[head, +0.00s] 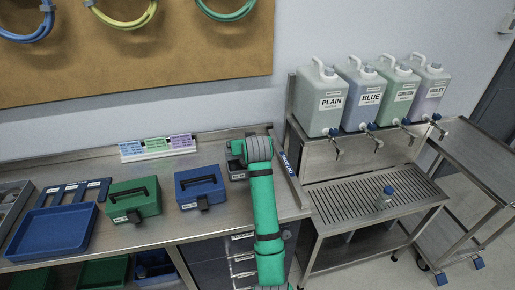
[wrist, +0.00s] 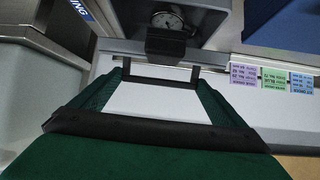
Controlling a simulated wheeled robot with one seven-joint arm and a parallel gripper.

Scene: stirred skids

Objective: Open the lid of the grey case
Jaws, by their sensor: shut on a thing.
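The grey case (head: 236,166) stands on the steel bench to the right of the blue case, mostly hidden by my green-sleeved arm. In the wrist view the grey case (wrist: 215,30) is at the top, with a round dial gauge (wrist: 167,20) showing in a dark recess, so its inside seems at least partly exposed. My gripper (wrist: 166,44) meets the case at a dark block below the gauge and is shut on a part of it, apparently the lid. The exact grip and the lid's angle are hidden. The head view does not show the fingertips.
The blue case (head: 202,187) and green case (head: 133,199) stand to the left, with a blue tray (head: 52,232) beyond. Coloured cards (head: 156,147) stand along the wall. Several jugs (head: 320,101) stand on a rack to the right. A blue-labelled upright (head: 286,168) is close beside my arm.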

